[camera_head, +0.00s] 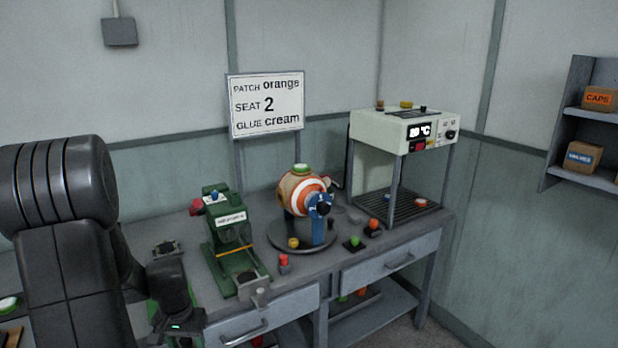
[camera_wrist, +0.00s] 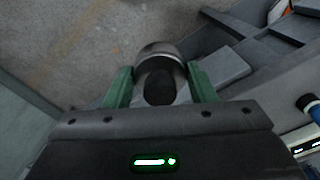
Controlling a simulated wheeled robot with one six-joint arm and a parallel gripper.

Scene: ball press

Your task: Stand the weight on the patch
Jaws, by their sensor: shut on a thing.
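My gripper (camera_wrist: 160,80) is shut on a steel cylinder with a dark knob, the weight (camera_wrist: 157,50). The weight sits between the green fingers in the wrist view, over grey floor. In the head view my gripper (camera_head: 176,325) is low at the left, before the bench front. The weight cannot be made out there. The orange-and-white striped ball (camera_head: 299,194) sits on a round stand with a blue clamp. A green-and-white piece (camera_head: 303,168) lies on top of the ball. I cannot tell whether a patch is under it.
A sign (camera_head: 267,104) reads patch orange, seat 2, glue cream. A green press (camera_head: 230,240) stands left of the ball. A white heater box (camera_head: 405,131) stands on legs at the right. Small coloured pieces, including a red-topped one (camera_head: 284,263), lie near the bench's front edge.

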